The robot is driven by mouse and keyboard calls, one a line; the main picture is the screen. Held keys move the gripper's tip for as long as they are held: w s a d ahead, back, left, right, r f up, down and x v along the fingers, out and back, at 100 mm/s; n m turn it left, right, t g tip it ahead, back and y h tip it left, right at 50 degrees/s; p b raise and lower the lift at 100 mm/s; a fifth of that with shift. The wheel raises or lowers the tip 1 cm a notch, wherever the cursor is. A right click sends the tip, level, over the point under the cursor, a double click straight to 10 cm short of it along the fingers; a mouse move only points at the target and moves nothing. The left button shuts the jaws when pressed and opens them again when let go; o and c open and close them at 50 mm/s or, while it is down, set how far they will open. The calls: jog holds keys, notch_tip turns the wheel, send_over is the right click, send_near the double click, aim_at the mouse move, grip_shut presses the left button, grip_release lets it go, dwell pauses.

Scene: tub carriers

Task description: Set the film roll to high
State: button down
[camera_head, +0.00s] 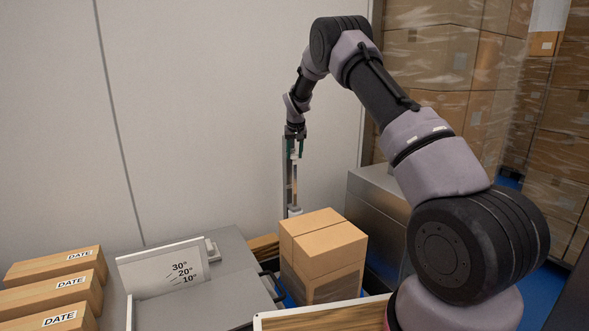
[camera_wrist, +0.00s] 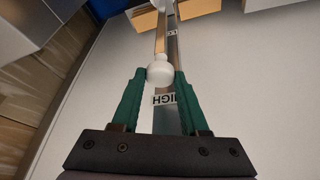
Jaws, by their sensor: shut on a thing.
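My gripper (camera_wrist: 160,80) is shut on a round white knob (camera_wrist: 160,71), its green fingers on either side. In the head view my gripper (camera_head: 296,147) points down at the upper part of an upright metal rail (camera_head: 286,170) by the pale wall. The film roll (camera_head: 295,185) seems to be the thin tan rod below the knob, with a white end (camera_head: 295,211) low down. In the wrist view the rail carries a partly hidden label reading HIGH (camera_wrist: 163,99), close to the knob on my gripper's side. Another label (camera_wrist: 172,32) farther down is unreadable.
A cardboard box (camera_head: 325,255) stands right of the rail's foot. A grey metal cabinet (camera_head: 375,215) is behind it. A board marked 30°, 20°, 10° (camera_head: 150,275) and boxes labelled DATE (camera_head: 50,290) are at left. Wrapped stacked cartons (camera_head: 450,60) fill the back right.

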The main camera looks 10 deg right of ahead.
jog(key=shift+w+r, duration=0.1)
jog(key=shift+r, duration=2)
jog(key=shift+c, duration=2.3)
grip_release()
jog(key=shift+r, duration=0.1)
jog(key=shift+o, duration=0.2)
jog(key=v, duration=1)
jog(key=shift+s+r, duration=0.25)
jog(key=shift+s, duration=0.1)
